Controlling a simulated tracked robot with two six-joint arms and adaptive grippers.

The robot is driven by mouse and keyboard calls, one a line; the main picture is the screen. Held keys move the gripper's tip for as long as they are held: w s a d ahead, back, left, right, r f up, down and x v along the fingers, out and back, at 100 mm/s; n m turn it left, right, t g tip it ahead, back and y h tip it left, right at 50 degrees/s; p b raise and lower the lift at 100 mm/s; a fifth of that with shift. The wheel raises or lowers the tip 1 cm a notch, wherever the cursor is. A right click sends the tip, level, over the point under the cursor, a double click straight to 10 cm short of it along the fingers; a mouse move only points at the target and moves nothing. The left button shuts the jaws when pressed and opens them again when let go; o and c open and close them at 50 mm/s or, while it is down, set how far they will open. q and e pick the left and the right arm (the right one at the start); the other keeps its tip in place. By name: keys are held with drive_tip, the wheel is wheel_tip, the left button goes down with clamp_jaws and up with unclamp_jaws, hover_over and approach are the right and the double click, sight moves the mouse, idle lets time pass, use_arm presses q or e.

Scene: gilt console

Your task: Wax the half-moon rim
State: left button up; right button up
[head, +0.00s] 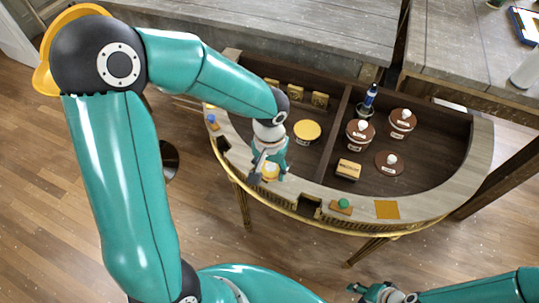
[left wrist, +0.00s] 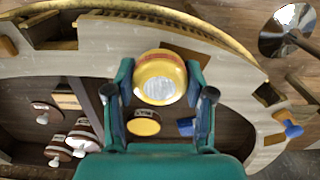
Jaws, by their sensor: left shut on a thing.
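The half-moon rim (head: 440,198) is a pale wooden band with a gilt edge, curving around the dark inside of the console. It crosses the upper part of the left wrist view (left wrist: 105,42). My left gripper (head: 268,165) is over the rim's front left part. It is shut on a round yellow piece (head: 270,171) with a pale ribbed face, seen between the fingers in the left wrist view (left wrist: 158,79). I cannot tell if the piece touches the rim. My right gripper (head: 376,291) is low at the bottom edge, empty-looking, its fingers unclear.
On the rim lie an orange square (head: 387,210), a green-knobbed block (head: 341,206) and a blue-knobbed piece (head: 213,123). Inside stand a yellow-lidded jar (head: 307,130), several brown-lidded jars (head: 360,131), a blue-topped bottle (head: 367,101) and a yellow box (head: 348,169). The rim has dark notches (head: 309,208).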

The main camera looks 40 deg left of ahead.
use_arm(q)
drive_tip(key=shift+f+b, duration=0.35)
drive_tip(key=shift+f, duration=0.3)
drive_tip(key=shift+c, duration=0.4)
drive_tip(key=shift+a+r+p, duration=0.15)
drive_tip(key=shift+a+p, duration=0.1)
drive_tip(key=shift+p, duration=0.1)
drive_tip(key=shift+a+p, duration=0.9)
drive_tip(key=shift+a, duration=1.15)
drive_tip(key=shift+w+d, duration=0.1)
drive_tip(key=shift+d, duration=1.25)
drive_tip(key=shift+d+b, duration=0.3)
drive_tip(key=shift+d, duration=0.75)
drive_tip(key=shift+f+b, duration=0.25)
drive_tip(key=shift+b, duration=0.2)
drive_tip(key=shift+a+r, duration=0.2)
drive_tip(key=shift+a, duration=0.05)
drive_tip(key=shift+a+p, duration=0.45)
drive_tip(key=shift+a, duration=1.7)
drive_tip(key=shift+a+r, duration=0.1)
drive_tip(key=shift+r, duration=0.05)
drive_tip(key=shift+r+p, duration=0.45)
drive_tip(key=shift+r, duration=0.1)
drive_tip(key=shift+r+p, duration=2.1)
drive_tip(key=shift+r, duration=1)
